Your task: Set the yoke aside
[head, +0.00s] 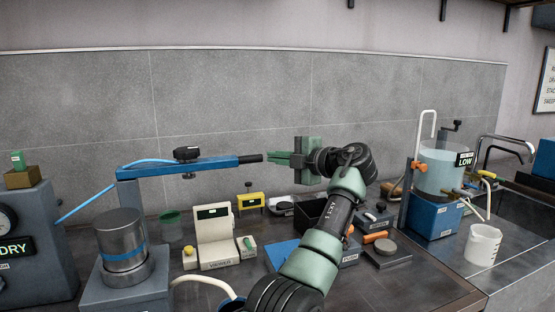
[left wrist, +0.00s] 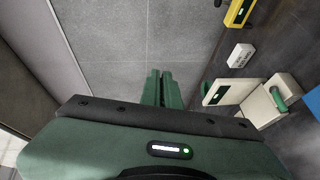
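The yoke (head: 190,166) is a blue bar in the head view. It runs level from a post at the left, above and behind a steel cylinder (head: 122,240). It carries a black knob (head: 187,153) with a screw below and ends in a black grip (head: 250,158). My left gripper (head: 272,158) points left, its green tips by the grip's end in the picture. I cannot tell whether they touch. In the left wrist view my left gripper (left wrist: 163,90) has its fingers together with nothing seen between them; the yoke does not show there. My right gripper is not in view.
A white viewer (head: 214,240), a green cup (head: 171,226) and a yellow device (head: 250,201) stand behind the cylinder's right. A grey dryer (head: 35,250) is at the far left. A blue flotation unit (head: 433,218) and white beaker (head: 483,245) stand right. The tiled wall is behind.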

